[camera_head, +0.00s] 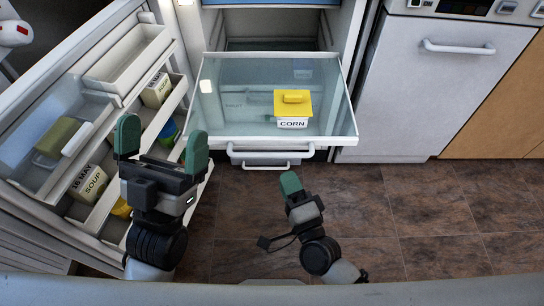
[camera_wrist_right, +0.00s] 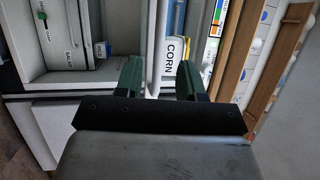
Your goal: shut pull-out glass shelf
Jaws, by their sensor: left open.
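The glass shelf (camera_head: 235,139) is pulled out of the open fridge, with a pale front rim. A white container labelled CORN (camera_head: 292,124) with a yellow lid stands on its right half; it also shows in the right wrist view (camera_wrist_right: 174,50). My right gripper (camera_head: 291,184) is below the rim in the head view, its farther finger hidden. In the right wrist view its fingers (camera_wrist_right: 161,80) are apart, with a pale upright bar, apparently the shelf rim, seen between them; contact cannot be told. My left gripper (camera_head: 162,146) is open and empty, left of the shelf, before the door.
A drawer handle (camera_head: 270,162) lies below the shelf. A white appliance (camera_head: 430,90) stands right. The tiled floor (camera_head: 430,215) at front right is clear.

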